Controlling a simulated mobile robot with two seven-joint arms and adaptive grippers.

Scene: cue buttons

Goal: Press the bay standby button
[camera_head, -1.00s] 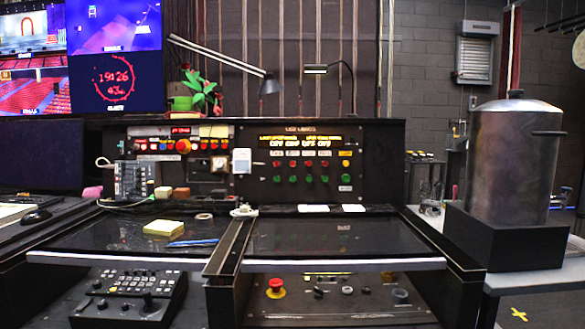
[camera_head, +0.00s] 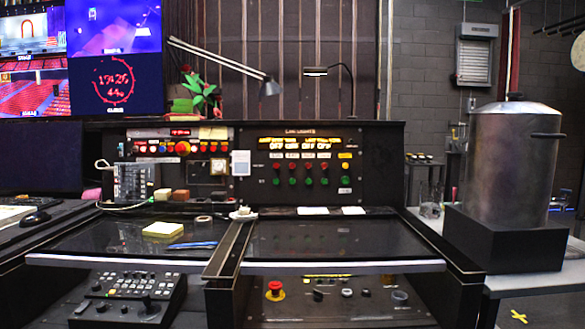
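A dark upright control panel (camera_head: 263,198) stands at the back of the desk, with an amber lit display (camera_head: 300,144) near its top. Below it are a row of red buttons (camera_head: 308,166) and a row of green buttons (camera_head: 308,181). A yellow button (camera_head: 346,166) sits at the right end, above another green one (camera_head: 345,180). The labels are too small to read, so I cannot tell which button is bay standby. Neither of my grippers is in view, and nothing touches the buttons.
A left panel section holds lit buttons and a red knob (camera_head: 183,148). A desk lamp (camera_head: 269,86) leans over it. The glossy desk (camera_head: 330,240) carries a yellow note pad (camera_head: 163,230) and blue pen (camera_head: 192,245). A large metal urn (camera_head: 512,160) stands at right.

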